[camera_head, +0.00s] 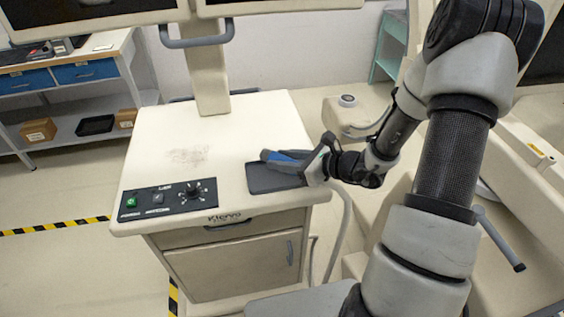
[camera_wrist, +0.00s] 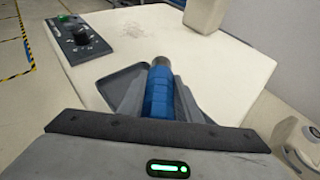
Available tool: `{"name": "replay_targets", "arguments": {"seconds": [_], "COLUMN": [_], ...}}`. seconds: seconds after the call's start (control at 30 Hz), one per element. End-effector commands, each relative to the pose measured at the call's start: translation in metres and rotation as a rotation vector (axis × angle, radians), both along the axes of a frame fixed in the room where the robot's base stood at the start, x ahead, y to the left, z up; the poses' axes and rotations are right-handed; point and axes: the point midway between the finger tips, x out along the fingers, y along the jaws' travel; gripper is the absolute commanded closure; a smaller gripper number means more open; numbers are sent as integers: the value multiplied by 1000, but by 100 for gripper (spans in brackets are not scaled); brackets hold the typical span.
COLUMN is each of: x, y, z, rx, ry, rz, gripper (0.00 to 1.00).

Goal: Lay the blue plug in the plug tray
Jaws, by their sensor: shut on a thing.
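A blue plug (camera_wrist: 159,92) with a grey metal tip sits between the fingers of my gripper (camera_wrist: 160,98), which is shut on it. In the head view the blue plug (camera_head: 268,155) pokes out to the left of my gripper (camera_head: 292,160). The plug tray (camera_head: 270,182) is a flat dark grey tray at the right part of the cart top. In the wrist view the plug tray (camera_wrist: 118,80) shows to the left of the plug and partly behind the fingers. My gripper is over or beside the tray's far right side. I cannot tell how high the plug is above it.
The cream cart top (camera_head: 225,135) has a control panel (camera_head: 168,198) with a knob at its front left. A monitor post (camera_head: 209,75) stands at its back. The middle of the cart top is clear. A cable (camera_head: 345,225) hangs at its right side.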

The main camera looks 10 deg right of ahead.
Motion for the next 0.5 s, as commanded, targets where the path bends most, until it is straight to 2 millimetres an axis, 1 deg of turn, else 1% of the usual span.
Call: {"name": "replay_targets", "arguments": {"seconds": [0.03, 0.1, 0.33, 0.47, 0.5], "x": [0, 0, 0, 0, 0], "y": [0, 1, 0, 0, 0], "z": [-5, -8, -8, -13, -13], "rx": [2, 1, 0, 0, -1], "ry": [0, -2, -3, -3, -1], "rz": [1, 1, 1, 1, 0], "gripper": [100, 100, 100, 100, 68]}}
